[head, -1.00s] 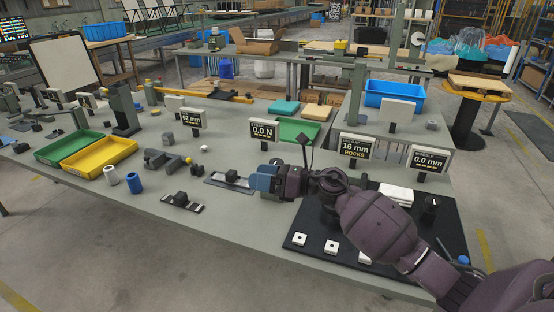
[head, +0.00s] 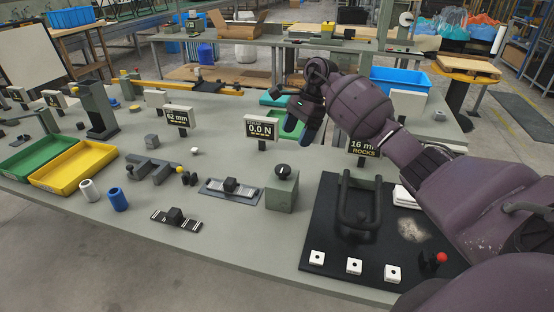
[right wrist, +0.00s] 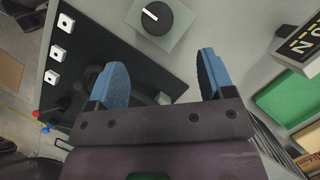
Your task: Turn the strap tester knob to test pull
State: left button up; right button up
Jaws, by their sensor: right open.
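The knob (head: 283,171) is black and round with a white pointer line, on top of a grey-green box (head: 281,194) at the middle of the bench. The sign behind it (head: 261,130) reads 0.0 N. In the right wrist view the knob (right wrist: 157,17) lies beyond the fingertips, its white line slanting. My right gripper (head: 296,126) is open and empty, above and behind the knob in the head view, apart from it. Its two blue fingers also show in the right wrist view (right wrist: 162,66). My left gripper is out of view.
Right of the box lies a black board (head: 328,215) with a dark looped handle, white blocks and a red-tipped lever (head: 440,258). Left of it is a slider plate (head: 231,190). A yellow tray (head: 73,166) stands farther left. The bench in front of the box is clear.

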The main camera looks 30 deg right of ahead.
aim_at(283, 168)
jog(key=x, duration=0.9)
jog(key=shift+s+a+f+p, duration=0.2)
jog(key=shift+s+p, duration=0.05)
jog(key=shift+p, duration=0.15)
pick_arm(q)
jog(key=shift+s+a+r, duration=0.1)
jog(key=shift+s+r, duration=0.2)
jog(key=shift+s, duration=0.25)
pick_arm(e)
jog(key=shift+a+f, duration=0.2)
jog(key=shift+f, duration=0.35)
jog(key=shift+c, duration=0.2)
